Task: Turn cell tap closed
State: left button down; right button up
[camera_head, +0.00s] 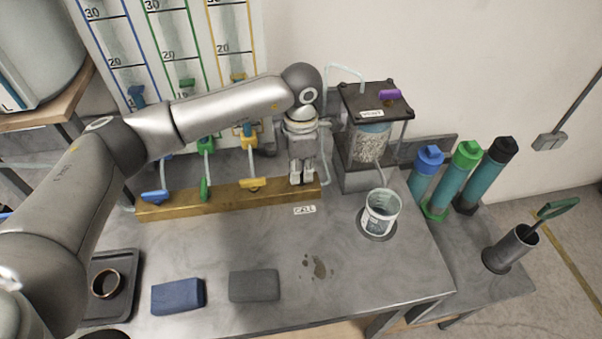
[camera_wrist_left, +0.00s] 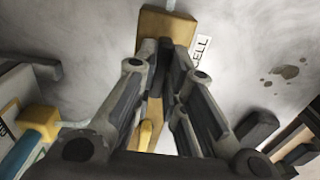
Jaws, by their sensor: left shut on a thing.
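My left gripper (camera_head: 301,180) reaches down to the right end of the brass bar (camera_head: 222,203), just behind the small CELL label (camera_head: 305,210). In the left wrist view the fingertips (camera_wrist_left: 172,72) come together at the brass bar's end (camera_wrist_left: 166,24), with the CELL label (camera_wrist_left: 202,52) beside them. The fingers are shut on the cell tap, which they hide almost wholly; I cannot tell its angle. My right gripper is in neither view.
Blue (camera_head: 155,196), green (camera_head: 204,189) and yellow (camera_head: 252,184) taps stand along the bar to the left. A cell with a purple handle (camera_head: 390,95) stands at the back right, above a beaker (camera_head: 381,213). Sponges (camera_head: 254,286) lie in front.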

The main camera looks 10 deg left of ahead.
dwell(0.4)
pick_arm(q)
jog(key=c, duration=1.5)
grip_release()
jog(key=shift+c, duration=0.2)
jog(key=shift+o, duration=0.2)
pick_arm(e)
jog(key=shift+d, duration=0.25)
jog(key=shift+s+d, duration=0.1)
